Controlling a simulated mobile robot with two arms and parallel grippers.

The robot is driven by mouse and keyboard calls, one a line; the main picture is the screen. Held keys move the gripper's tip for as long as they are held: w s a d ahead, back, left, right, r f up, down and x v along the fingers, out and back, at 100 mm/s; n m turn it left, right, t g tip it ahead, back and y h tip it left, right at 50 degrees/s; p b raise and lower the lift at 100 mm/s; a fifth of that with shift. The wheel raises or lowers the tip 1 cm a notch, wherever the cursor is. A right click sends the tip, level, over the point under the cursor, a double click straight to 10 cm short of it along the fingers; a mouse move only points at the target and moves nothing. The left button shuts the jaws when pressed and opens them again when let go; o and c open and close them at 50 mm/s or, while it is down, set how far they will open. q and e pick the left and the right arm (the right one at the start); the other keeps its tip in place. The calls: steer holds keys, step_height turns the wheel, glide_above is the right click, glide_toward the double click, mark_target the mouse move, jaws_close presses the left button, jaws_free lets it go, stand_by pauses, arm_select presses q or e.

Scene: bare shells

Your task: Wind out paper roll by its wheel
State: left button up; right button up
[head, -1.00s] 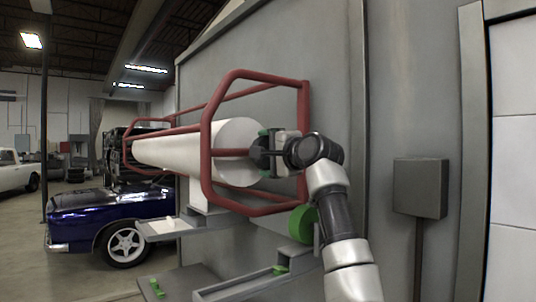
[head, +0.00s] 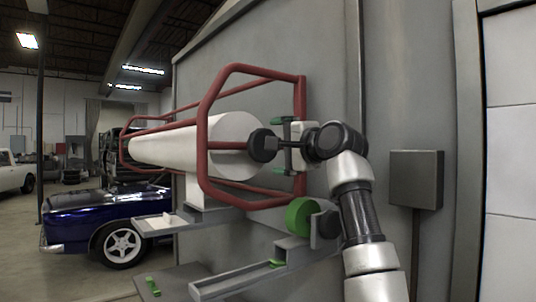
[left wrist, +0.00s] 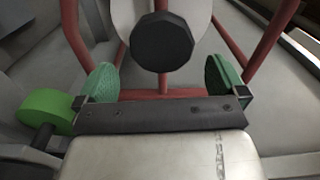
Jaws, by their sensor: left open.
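The white paper roll (head: 190,143) lies level inside a red tube frame (head: 206,110) on the grey machine. A dark faceted wheel (head: 262,146) sits on its near end. It also shows in the left wrist view (left wrist: 162,42). My left gripper (head: 281,146) is open and empty, just off the wheel on its near side. In the left wrist view its green fingertips (left wrist: 163,79) are spread wide, with the wheel centred beyond them and not between them. My right gripper is not in view.
Red frame bars surround the roll's end close to my fingers. A green wheel (head: 299,217) and a grey rail (head: 240,279) lie below. A grey box (head: 416,179) stands at right. A blue car (head: 105,222) is at left.

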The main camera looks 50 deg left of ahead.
arm_select(q)
steer(key=d+b, duration=0.1)
steer(key=d, duration=0.4)
steer(key=shift+s, duration=0.2)
